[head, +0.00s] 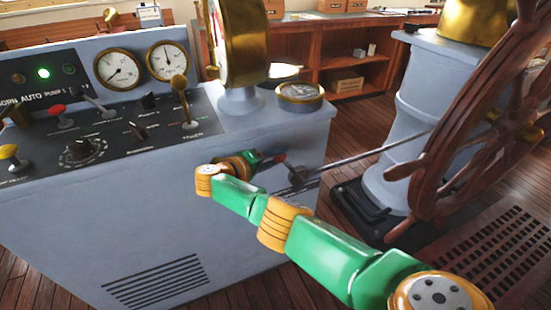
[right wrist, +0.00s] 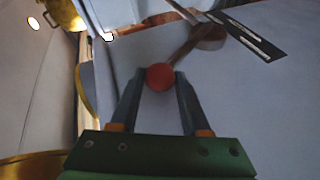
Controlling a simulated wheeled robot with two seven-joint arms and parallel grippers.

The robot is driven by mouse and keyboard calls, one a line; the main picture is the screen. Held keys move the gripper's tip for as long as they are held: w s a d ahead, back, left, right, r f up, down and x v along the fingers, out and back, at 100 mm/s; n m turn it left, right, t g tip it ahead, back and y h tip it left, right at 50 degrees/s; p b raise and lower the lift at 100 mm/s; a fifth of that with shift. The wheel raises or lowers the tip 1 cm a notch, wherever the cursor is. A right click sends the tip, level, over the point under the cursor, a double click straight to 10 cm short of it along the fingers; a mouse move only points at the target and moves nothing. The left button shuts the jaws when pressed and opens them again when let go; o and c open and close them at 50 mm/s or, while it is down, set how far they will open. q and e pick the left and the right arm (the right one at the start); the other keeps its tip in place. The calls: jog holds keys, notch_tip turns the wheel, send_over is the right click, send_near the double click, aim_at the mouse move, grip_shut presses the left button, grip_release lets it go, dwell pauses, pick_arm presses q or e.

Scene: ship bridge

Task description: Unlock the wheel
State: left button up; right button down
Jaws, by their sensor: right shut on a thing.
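The wooden ship's wheel (head: 455,140) stands at the right on a grey pedestal (head: 395,115). A short lever with a red ball knob (right wrist: 160,76) is mounted on the right side of the grey console. Its arm runs up and right to a round pivot (right wrist: 208,36) in the right wrist view. My right gripper (head: 272,157) is at this side face, with its two fingers closed on the red knob. The knob sits between the fingertips in the right wrist view (right wrist: 160,80). In the head view the gripper partly hides the knob. My left gripper is out of view.
The grey console (head: 160,225) carries gauges, knobs and small levers on its top. A dark label plate (right wrist: 250,35) is beside the pivot. A thin metal rod (head: 370,152) spans between console and wheel pedestal. A floor grating (head: 490,260) lies at the right.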

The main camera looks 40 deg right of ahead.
jog(key=shift+c, duration=1.9)
grip_release()
jog(key=shift+f, duration=0.15)
jog(key=v, duration=0.7)
